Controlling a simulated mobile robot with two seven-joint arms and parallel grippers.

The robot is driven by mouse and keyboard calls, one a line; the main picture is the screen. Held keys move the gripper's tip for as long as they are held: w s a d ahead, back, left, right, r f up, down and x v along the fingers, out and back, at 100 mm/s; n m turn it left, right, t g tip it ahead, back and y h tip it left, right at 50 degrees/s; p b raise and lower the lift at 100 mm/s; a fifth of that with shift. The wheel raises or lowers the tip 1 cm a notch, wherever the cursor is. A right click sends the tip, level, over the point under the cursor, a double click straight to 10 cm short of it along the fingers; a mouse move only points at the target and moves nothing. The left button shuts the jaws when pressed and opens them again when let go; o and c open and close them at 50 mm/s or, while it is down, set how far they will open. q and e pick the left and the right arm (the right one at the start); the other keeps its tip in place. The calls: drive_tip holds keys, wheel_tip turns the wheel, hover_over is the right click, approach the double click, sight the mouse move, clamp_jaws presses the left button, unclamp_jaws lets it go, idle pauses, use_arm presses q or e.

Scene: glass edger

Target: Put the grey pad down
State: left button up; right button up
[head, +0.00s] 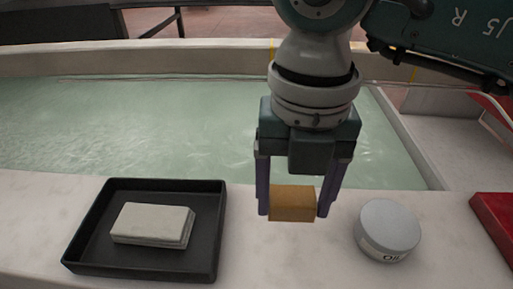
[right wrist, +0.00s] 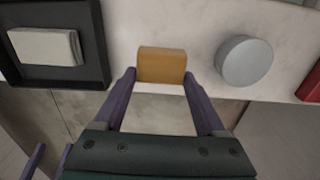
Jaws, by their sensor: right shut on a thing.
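A pale grey pad (head: 152,223), which looks like a stack of thin layers, lies flat in a black tray (head: 213,240) at the left. It also shows at the upper left of the right wrist view (right wrist: 44,47). My right gripper (head: 293,208) points down and is shut on an orange-tan block (head: 292,205), to the right of the tray. The block also shows between the fingertips in the right wrist view (right wrist: 162,65). I cannot tell whether the block touches the ledge. Purple finger-like parts (right wrist: 36,158), perhaps my left gripper, show at the lower left there.
A round grey tin (head: 388,228) marked "Oil" stands on the pale stone ledge (head: 330,262), right of the block. A red object (head: 496,222) lies at the right edge. A basin of greenish water (head: 130,125) lies behind the ledge.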

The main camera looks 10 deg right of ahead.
sight(291, 218)
drive_tip(key=shift+f+b, duration=0.75)
drive_tip(key=shift+f, duration=2.25)
drive_tip(key=shift+f, duration=0.15)
drive_tip(key=o, duration=1.4)
